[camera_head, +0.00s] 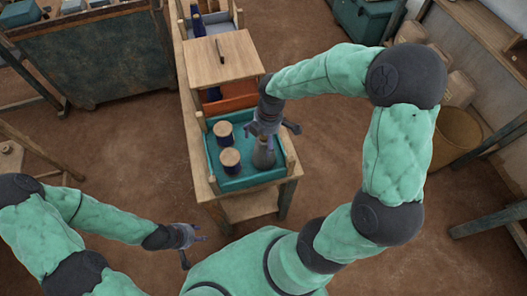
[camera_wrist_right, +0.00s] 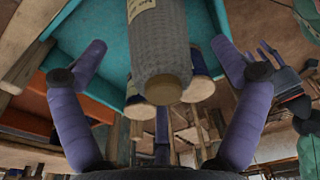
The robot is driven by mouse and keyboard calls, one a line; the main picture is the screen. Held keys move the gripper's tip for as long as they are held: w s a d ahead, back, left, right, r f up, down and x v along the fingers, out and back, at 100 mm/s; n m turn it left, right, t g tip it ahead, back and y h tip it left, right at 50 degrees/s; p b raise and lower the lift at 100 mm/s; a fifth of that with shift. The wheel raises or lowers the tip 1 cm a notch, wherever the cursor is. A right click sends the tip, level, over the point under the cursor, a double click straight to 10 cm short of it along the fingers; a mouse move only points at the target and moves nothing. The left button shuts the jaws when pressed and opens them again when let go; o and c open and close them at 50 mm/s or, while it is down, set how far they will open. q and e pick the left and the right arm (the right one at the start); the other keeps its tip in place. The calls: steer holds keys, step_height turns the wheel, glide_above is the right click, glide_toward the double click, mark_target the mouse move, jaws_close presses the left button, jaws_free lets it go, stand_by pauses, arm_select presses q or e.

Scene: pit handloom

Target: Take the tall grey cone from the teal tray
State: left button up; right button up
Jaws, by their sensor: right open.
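The tall grey cone (camera_head: 264,154) stands in the right part of the teal tray (camera_head: 240,184). My right gripper (camera_head: 272,130) is over the tray at the cone's top, with its fingers spread. In the right wrist view the cone (camera_wrist_right: 160,55) is textured grey with a pale label and lies between the two open fingers, with a gap on each side. Part of the cone's top is hidden by the gripper in the head view. My left gripper (camera_head: 187,243) is open and empty, low at the left, away from the tray.
Two dark blue spools with pale tops, one at the back (camera_head: 223,130) and one in front (camera_head: 230,158), stand left of the cone in the tray. A wooden board (camera_head: 222,60) and an orange compartment (camera_head: 230,101) lie behind the tray. The floor left of the bench is clear.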

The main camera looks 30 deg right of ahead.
steer(key=shift+s+f, duration=0.1)
steer(key=shift+f, duration=0.4)
step_height(320, 180, down, 4)
steer(key=shift+a+f+b, duration=0.15)
steer(key=shift+b, duration=0.8)
steer(key=c, duration=1.4)
